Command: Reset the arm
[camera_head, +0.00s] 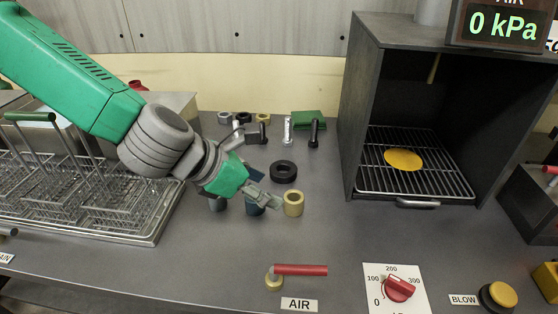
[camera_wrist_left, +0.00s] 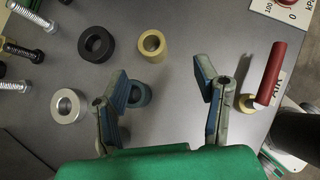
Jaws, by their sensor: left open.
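My left arm is green and grey and comes in from the left in the head view. My left gripper (camera_head: 262,196) is open over the bench, above a group of rings. In the left wrist view its two fingers (camera_wrist_left: 166,95) are spread wide with nothing held between them. A blue ring (camera_wrist_left: 138,94) shows partly behind the left finger. A tan ring (camera_head: 293,203) and a black ring (camera_head: 283,171) lie close by, apart from the fingers. A silver ring (camera_wrist_left: 68,106) lies farther left in the wrist view. My right gripper does not show.
Wire baskets on a tray (camera_head: 150,238) stand at left. Several bolts (camera_head: 314,133) stand behind the rings. An open oven-like box (camera_head: 356,100) with a yellow disc (camera_head: 403,159) on its rack is at right. A red-handled AIR valve (camera_head: 300,269), red dial (camera_head: 398,288) and BLOW button (camera_head: 499,295) line the front.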

